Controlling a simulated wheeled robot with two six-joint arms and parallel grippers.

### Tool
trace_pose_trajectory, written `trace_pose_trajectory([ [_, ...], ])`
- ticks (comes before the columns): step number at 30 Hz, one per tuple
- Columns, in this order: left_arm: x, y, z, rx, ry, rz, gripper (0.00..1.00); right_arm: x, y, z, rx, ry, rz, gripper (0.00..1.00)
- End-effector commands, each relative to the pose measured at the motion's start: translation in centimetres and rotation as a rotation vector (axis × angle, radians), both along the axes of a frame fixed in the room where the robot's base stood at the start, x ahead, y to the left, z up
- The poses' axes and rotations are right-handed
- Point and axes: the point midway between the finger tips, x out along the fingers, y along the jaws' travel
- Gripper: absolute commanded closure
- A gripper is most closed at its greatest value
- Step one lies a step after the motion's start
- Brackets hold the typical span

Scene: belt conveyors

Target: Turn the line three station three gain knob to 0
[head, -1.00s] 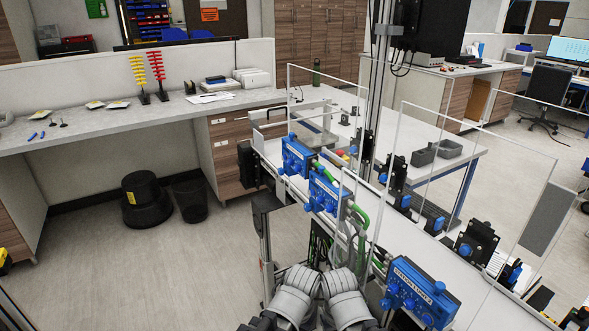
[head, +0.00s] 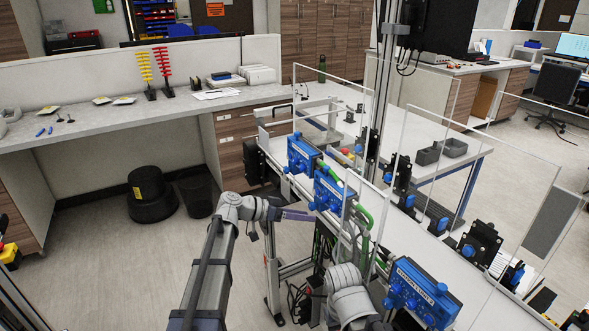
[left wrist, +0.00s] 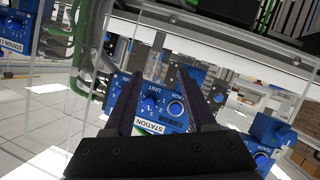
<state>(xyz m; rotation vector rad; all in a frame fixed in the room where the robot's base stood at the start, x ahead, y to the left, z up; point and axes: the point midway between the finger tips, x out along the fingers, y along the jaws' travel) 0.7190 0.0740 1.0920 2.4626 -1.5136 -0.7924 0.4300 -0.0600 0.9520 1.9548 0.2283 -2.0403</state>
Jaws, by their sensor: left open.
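My left gripper (head: 308,216) is open and empty, just left of the middle blue station box (head: 328,192) in the head view. In the left wrist view, my left gripper's (left wrist: 166,72) two dark fingers stand apart in front of a blue station box marked STATION and UNIT (left wrist: 160,118). Its round knobs, including a larger blue knob (left wrist: 175,108), show between the fingers; a gap to the panel seems to remain. The station number and the knob's setting are too small to read. My right gripper is not in view.
Another blue box (head: 301,154) stands farther along the conveyor (head: 378,215), and a nearer labelled one (head: 421,291) at lower right. Clear guard panels (head: 430,130) rise over the belt. Green hoses (head: 362,216) hang beside the boxes. The floor at left is open.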

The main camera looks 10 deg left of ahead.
Motion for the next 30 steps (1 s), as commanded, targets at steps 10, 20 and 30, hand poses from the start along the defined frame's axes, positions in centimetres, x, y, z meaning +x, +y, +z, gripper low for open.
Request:
trace_pose_trajectory([
  [10,7.7,10.2,8.1,-0.211,-0.359,0.153,0.44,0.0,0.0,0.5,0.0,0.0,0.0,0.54],
  [20,8.7,9.0,8.4,-0.219,-0.372,0.155,0.44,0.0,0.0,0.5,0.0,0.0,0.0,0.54],
  [30,11.4,4.9,8.4,-0.218,-0.37,0.155,0.44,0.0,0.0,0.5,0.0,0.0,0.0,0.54],
])
